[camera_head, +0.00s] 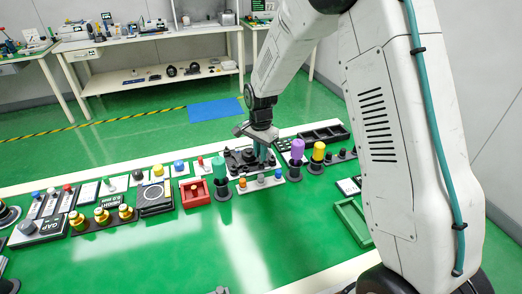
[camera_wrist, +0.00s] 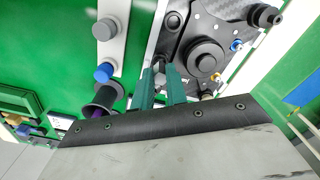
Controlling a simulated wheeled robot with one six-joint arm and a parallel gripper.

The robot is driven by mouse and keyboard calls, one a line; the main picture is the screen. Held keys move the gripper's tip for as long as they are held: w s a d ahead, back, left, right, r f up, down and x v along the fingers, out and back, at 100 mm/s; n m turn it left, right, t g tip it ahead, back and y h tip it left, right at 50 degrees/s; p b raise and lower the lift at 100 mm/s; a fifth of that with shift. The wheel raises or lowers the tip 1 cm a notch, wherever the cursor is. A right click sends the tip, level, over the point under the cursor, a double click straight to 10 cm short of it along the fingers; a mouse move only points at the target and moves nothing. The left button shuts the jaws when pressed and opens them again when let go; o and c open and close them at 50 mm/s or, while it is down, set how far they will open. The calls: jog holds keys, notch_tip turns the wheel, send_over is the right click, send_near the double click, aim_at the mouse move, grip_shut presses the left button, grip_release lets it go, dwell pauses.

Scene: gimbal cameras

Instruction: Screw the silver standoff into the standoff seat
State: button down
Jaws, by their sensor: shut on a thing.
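My gripper (camera_head: 262,158) points down at the edge of a dark gimbal plate on a white board, at the back edge of the green table. In the wrist view its teal fingers (camera_wrist: 161,76) are shut on a small greyish piece (camera_wrist: 159,66), which looks like the silver standoff; the fingers mostly hide it. The carbon plate (camera_wrist: 232,20) with a black round part (camera_wrist: 207,54) lies right beyond the fingertips. A blue-ringed fitting (camera_wrist: 236,45) shows at its right side. The seat under the fingertips is hidden, so I cannot tell whether the standoff touches it.
A light strip with coloured knobs (camera_head: 260,184) stands just in front of the plate. Teal (camera_head: 220,172), purple (camera_head: 297,150) and yellow (camera_head: 318,152) handled tools stand upright close by. A red tray (camera_head: 194,193) is to the left. The table's front middle is clear.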

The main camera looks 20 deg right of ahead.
jog(key=shift+f, duration=0.45)
jog(key=c, duration=1.3)
grip_release()
notch_tip(320, 180, up, 8)
jog(key=shift+f, duration=0.15)
